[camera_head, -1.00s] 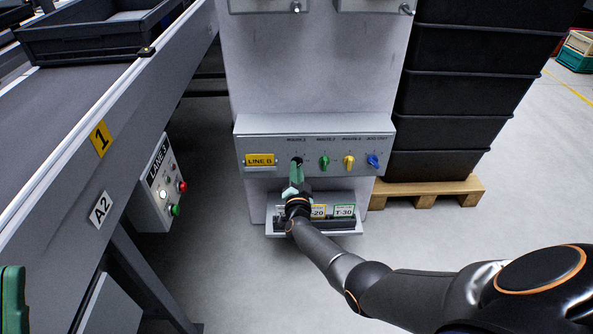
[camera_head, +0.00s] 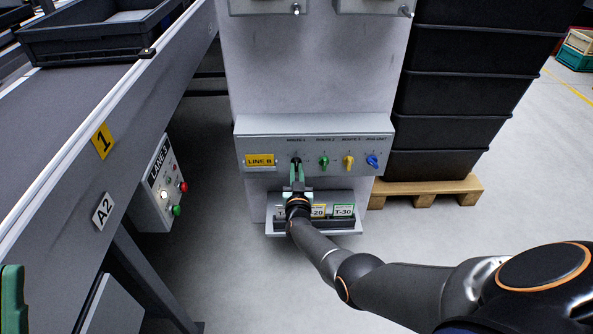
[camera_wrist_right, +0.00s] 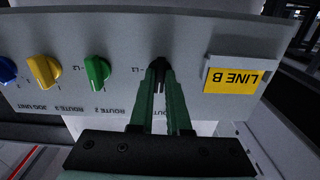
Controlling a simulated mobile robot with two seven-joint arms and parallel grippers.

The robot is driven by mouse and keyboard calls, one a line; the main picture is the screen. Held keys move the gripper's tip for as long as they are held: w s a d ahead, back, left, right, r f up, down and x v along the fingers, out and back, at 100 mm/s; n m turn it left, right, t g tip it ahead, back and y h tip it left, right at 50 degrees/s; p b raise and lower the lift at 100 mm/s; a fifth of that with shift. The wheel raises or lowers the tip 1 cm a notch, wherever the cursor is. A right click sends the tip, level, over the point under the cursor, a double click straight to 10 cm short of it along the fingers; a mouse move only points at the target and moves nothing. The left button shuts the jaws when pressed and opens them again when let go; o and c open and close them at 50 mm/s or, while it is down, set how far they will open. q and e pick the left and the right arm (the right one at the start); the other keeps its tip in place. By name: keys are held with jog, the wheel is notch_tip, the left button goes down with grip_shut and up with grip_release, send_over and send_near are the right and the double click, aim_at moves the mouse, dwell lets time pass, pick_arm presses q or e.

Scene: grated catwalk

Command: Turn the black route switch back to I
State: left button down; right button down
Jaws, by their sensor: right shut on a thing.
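The black route switch (camera_head: 296,161) is the leftmost knob on the grey panel (camera_head: 384,130), under the small label ROUTE 1. My right gripper (camera_head: 297,170) is shut on it, its two green fingers reaching up from below. In the right wrist view, which is upside down, the black knob (camera_wrist_right: 157,67) sits between the fingertips (camera_wrist_right: 156,76). The fingers hide most of it, so its exact pointing is hard to read. A green finger of my left gripper (camera_head: 12,300) shows at the lower left edge; its opening cannot be seen.
Right of the black switch are a green knob (camera_head: 324,162), a yellow knob (camera_head: 348,162) and a blue knob (camera_head: 372,161). A yellow LINE B plate (camera_head: 259,160) is to its left. A tag tray (camera_head: 357,230) is below. A conveyor stands left, stacked black crates (camera_head: 440,125) right.

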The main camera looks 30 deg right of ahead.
dwell(0.5)
jog(key=c, duration=0.9)
grip_release()
jog(key=shift+s+a+n+p, duration=0.25)
jog(key=shift+s+n+p, duration=0.05)
jog(key=shift+s+p, duration=0.1)
jog(key=p+v, duration=0.4)
jog(key=v, duration=0.2)
jog(key=shift+s+a, duration=0.2)
jog(key=shift+s, duration=0.05)
